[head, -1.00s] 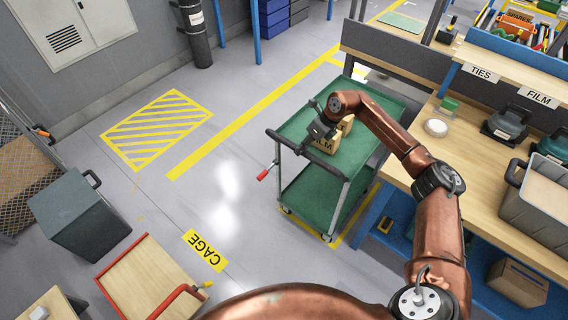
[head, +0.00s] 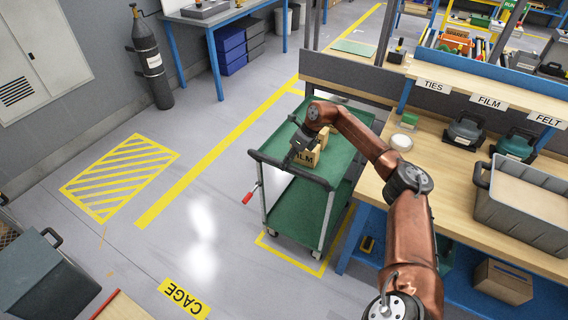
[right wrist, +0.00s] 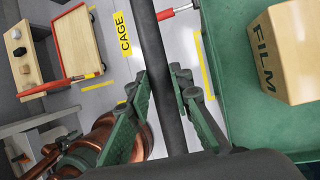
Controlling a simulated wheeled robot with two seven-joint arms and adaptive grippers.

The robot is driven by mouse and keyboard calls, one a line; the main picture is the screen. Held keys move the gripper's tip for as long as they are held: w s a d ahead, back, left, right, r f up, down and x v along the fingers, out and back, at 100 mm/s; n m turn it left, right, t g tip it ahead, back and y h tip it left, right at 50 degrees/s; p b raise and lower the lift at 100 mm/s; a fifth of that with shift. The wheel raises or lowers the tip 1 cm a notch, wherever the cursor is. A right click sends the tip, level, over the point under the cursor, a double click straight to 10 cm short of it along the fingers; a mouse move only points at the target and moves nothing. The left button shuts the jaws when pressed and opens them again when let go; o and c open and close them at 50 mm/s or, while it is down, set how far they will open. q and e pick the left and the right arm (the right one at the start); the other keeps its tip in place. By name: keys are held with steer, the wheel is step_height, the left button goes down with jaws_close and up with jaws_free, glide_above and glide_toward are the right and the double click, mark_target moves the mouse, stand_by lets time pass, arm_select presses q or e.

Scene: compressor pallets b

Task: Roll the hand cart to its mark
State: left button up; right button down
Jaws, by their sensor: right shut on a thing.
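The hand cart (head: 280,215) has two green shelves, a black handle bar and small wheels. It stands upright alongside the workbench. My right gripper (head: 294,157) is shut on the handle bar at its near end; in the right wrist view its fingers (right wrist: 163,95) lie on both sides of the black bar (right wrist: 158,60). A yellow floor outline (head: 290,261) shows around the cart's near end, with the near wheels just inside its near line. Its far end is hidden by the cart and bench. A FILM box (head: 307,158) stands on the top shelf. My left gripper is out of view.
The workbench (head: 440,190) with grey bin (head: 530,200) stands close on the cart's right. A dark partition (head: 350,95) is beyond the cart. Left of the cart the floor is clear, with a yellow lane line and hatched area (head: 120,177). A red lever (head: 251,193) sticks out left.

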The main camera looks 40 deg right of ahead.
steer(key=c, duration=1.7)
jaws_free()
steer(key=shift+w+d, duration=0.1)
steer(key=shift+d, duration=0.25)
steer(key=shift+c, duration=0.2)
steer(key=shift+a, duration=0.1)
steer(key=v, duration=1.2)
